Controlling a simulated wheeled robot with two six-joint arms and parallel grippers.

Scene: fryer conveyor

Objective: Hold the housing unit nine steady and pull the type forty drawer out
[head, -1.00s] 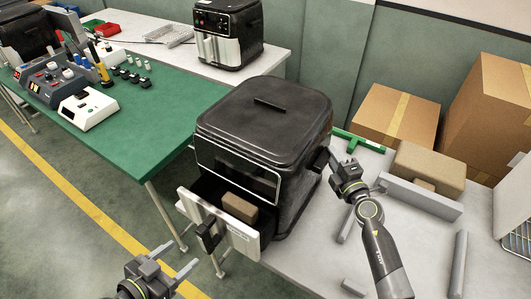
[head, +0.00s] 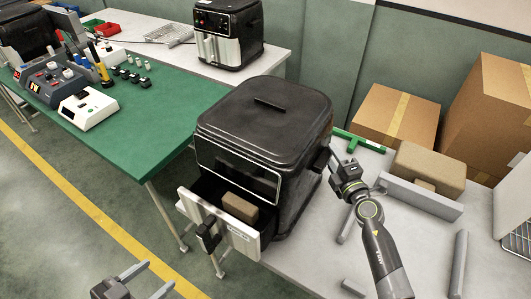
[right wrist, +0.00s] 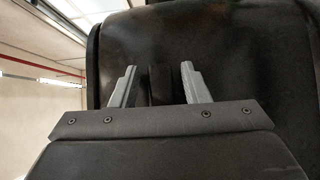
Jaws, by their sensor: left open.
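The black housing unit (head: 262,125) stands on the light table in the head view. Its drawer (head: 240,238) is partly out at the front, with a pale front panel, a dark handle (head: 208,236) and a brown block (head: 240,207) inside. My left gripper (head: 159,274) is open and empty, in front of and apart from the handle. My right gripper (head: 328,163) is at the housing's right side. In the right wrist view, its fingers (right wrist: 158,76) stand apart on both sides of a dark raised part, with gaps visible; contact cannot be told.
Grey bars (head: 424,199) and a brown block (head: 430,168) lie right of the housing. Cardboard boxes (head: 397,117) stand behind. A green table (head: 150,150) with devices is at the left. Open floor lies in front of the drawer.

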